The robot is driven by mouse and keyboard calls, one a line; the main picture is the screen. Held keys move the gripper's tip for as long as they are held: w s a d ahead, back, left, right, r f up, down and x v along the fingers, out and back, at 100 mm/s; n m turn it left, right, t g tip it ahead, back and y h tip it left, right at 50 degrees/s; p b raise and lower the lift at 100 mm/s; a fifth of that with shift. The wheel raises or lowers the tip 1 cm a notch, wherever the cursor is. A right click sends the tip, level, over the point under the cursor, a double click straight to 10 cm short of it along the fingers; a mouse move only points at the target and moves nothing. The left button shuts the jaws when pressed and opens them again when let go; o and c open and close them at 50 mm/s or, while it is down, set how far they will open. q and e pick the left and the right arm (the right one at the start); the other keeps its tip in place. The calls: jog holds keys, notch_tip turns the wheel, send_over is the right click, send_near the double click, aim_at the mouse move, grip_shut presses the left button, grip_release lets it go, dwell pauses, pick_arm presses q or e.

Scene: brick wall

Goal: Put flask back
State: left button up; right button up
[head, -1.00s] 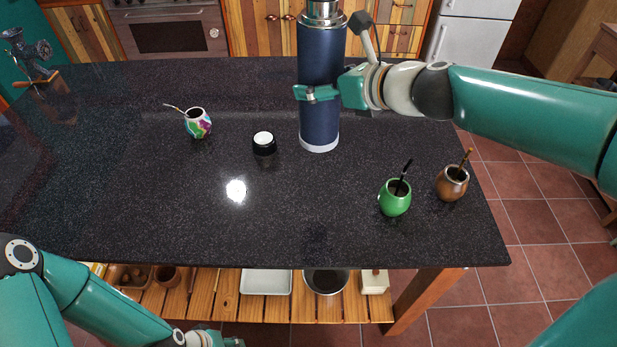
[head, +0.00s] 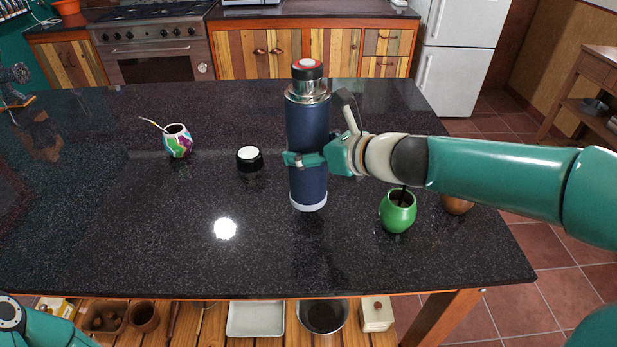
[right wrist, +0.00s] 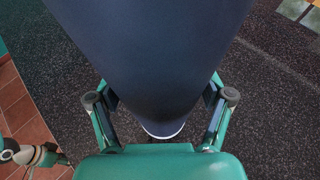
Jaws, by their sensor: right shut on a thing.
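The flask (head: 307,135) is tall and dark blue, with a silver neck, a black and red stopper and a pale base rim. It is upright over the middle of the dark counter. My right gripper (head: 303,160) is shut around its body from the right. In the right wrist view the flask (right wrist: 155,60) fills the middle between the two fingers. Whether its base touches the counter is unclear. A black cup-like cap with a white top (head: 249,158) stands to its left. My left gripper (right wrist: 60,158) seems to show, tiny, in the right wrist view; its jaws are unclear.
A colourful mate gourd (head: 177,142) with a straw stands at the left. A green gourd (head: 398,212) stands at the right under my right arm, with a brown gourd (head: 457,205) partly hidden behind the arm. The counter's front middle (head: 200,265) is clear.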

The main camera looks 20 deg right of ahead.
jog(key=shift+f+b, duration=1.6)
jog(key=shift+f, duration=0.6)
jog(key=shift+r, duration=0.1)
jog(key=o, duration=1.7)
jog(key=shift+s, duration=0.1)
jog(key=p+v, duration=0.3)
jog(key=v, duration=0.9)
